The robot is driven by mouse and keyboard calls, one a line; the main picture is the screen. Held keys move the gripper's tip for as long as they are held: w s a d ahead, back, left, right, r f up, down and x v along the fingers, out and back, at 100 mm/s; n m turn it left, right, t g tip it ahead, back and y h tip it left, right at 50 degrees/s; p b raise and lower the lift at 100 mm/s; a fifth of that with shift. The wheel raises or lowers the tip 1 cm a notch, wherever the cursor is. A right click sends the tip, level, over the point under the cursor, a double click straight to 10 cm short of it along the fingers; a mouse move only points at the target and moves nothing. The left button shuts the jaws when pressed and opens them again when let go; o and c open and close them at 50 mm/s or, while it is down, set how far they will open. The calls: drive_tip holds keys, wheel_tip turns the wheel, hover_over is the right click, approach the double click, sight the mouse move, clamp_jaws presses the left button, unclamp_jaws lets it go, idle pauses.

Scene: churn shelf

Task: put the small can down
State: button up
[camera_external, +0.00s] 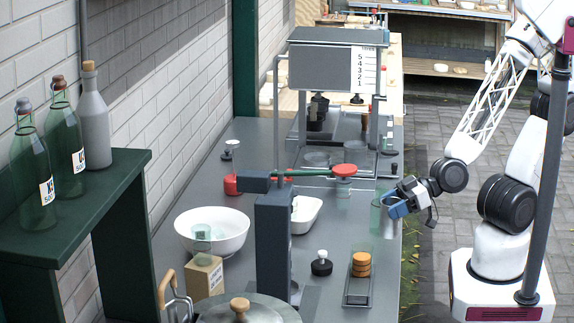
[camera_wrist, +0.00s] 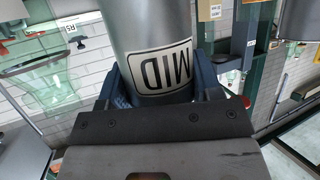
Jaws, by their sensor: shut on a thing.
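My gripper (camera_external: 400,203) is at the right edge of the grey counter (camera_external: 335,240) in the external view. In the wrist view its two dark blue fingers (camera_wrist: 158,90) are shut around a grey can (camera_wrist: 150,28) with a white label reading MID, upside down in the picture. The can is mostly hidden by my gripper in the external view. I cannot tell whether its base touches anything. A clear greenish glass vessel (camera_external: 377,218) stands on the counter just left of my gripper; a similar glass shape (camera_wrist: 35,68) shows at left in the wrist view.
A grey post with a red-knobbed green arm (camera_external: 275,235) stands mid-counter. A white bowl (camera_external: 212,232), a black-knobbed weight (camera_external: 321,264) and a rack of orange discs (camera_external: 361,264) stand nearby. Bottles (camera_external: 66,145) stand on a green shelf (camera_external: 75,215) at left.

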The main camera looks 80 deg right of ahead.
drive_tip(key=w+a, duration=0.4)
drive_tip(key=w, duration=0.2)
drive_tip(key=shift+w+f, duration=0.2)
drive_tip(key=shift+f, duration=0.1)
drive_tip(key=shift+f, duration=0.1)
drive_tip(key=shift+f, duration=1.65)
drive_tip(key=shift+f, duration=0.15)
drive_tip(key=o, duration=1)
drive_tip(key=shift+c, duration=0.2)
drive_tip(key=shift+r, duration=0.2)
drive_tip(key=v, duration=1.2)
